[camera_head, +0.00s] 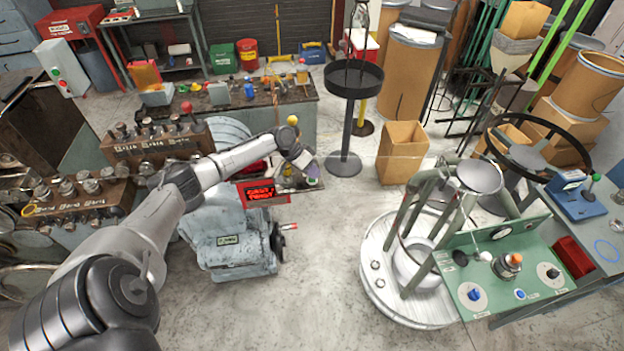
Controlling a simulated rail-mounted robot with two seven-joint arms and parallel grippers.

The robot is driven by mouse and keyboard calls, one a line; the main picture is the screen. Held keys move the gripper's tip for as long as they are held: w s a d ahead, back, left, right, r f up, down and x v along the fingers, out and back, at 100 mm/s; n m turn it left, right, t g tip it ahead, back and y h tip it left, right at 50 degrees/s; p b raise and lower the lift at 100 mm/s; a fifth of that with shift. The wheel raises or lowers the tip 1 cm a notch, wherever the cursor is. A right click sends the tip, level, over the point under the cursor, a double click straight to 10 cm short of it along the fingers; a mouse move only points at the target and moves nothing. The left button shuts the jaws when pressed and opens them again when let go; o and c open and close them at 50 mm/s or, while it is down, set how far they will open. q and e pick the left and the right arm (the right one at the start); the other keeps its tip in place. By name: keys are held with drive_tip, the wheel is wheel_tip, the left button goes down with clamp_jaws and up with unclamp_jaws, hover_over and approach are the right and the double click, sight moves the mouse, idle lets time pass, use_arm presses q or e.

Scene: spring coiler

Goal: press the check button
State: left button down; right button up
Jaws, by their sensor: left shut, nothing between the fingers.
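My left arm reaches in from the left, and its gripper (313,172) is shut and empty beside the small red-lettered display (262,192) of a grey machine (228,240). A small green spot shows just below the fingertips; I cannot tell what it is or whether they touch it. No label reads as the check button. A green control panel (545,278) at the right carries a blue button (520,294), a blue knob (474,294) and an orange-topped knob (512,260), all well apart from my gripper. My right gripper is not in view.
A round coiler stand (376,300) stands left of the panel. A black ring stand (345,130) and an open cardboard box (402,155) stand behind the clear middle floor. A workbench (275,95) with small tools is at the back. Tool racks (160,140) flank my arm.

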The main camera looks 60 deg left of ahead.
use_arm(q)
drive_tip(key=shift+f, duration=0.65)
idle(0.4)
drive_tip(key=shift+s+d+r+p, duration=0.1)
drive_tip(key=shift+r+p, duration=0.2)
drive_tip(key=shift+r, duration=0.1)
drive_tip(key=shift+s+d+r+p, duration=0.1)
drive_tip(key=shift+r+p, duration=0.35)
drive_tip(key=shift+r, duration=0.2)
